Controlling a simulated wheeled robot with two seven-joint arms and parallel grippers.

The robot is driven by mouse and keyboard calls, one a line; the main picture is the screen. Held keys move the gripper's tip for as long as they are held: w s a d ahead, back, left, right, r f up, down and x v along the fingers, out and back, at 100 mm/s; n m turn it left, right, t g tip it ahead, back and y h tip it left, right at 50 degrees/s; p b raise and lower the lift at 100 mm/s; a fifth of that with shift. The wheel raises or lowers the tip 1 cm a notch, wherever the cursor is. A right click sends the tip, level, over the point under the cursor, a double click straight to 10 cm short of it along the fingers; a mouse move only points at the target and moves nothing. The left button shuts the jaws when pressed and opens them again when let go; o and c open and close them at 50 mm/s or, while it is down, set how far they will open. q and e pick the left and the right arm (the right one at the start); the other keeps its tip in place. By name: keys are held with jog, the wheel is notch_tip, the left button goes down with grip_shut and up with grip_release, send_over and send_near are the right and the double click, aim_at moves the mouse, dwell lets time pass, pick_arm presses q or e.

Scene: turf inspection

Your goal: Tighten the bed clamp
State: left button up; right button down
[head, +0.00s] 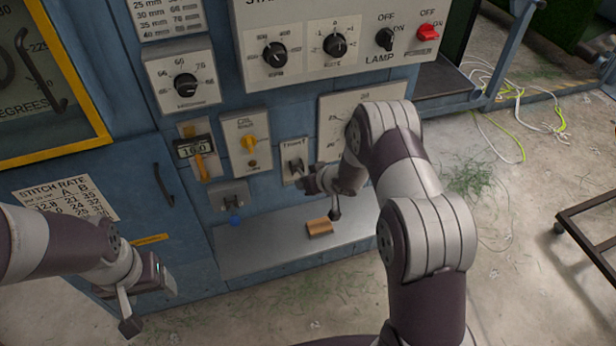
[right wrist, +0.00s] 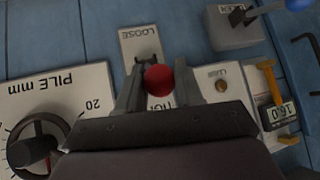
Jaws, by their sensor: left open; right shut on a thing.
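The bed clamp (head: 294,163) is a small lever on a pale plate on the blue machine front. In the right wrist view, which looks inverted, the lever has a red knob (right wrist: 159,79). The plate (right wrist: 141,43) reads LOOSE at one end, and a partly covered word, apparently TIGHT, shows behind the knob at the other. My right gripper (right wrist: 160,92) is shut on the red knob, one finger on each side. In the head view my right gripper (head: 314,183) is at the clamp plate and partly covers it. My left gripper (head: 146,301) is open and empty, low at the left.
A blue-tipped lever (head: 234,217) sits below left of the clamp. A brown block (head: 319,227) lies on the grey ledge (head: 262,254) below. Cables (head: 510,90) and grass clippings lie on the floor.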

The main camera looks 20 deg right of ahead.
jog(key=shift+w+r+p, duration=0.4)
jog(key=shift+w+r, duration=0.15)
jog(key=shift+r, duration=0.35)
jog(key=c, duration=0.8)
grip_release()
jog(key=shift+f, duration=0.25)
jog(key=shift+s, duration=0.1)
jog(key=v, duration=1.2)
jog(key=shift+s+r, duration=0.2)
jog(key=shift+r, duration=0.05)
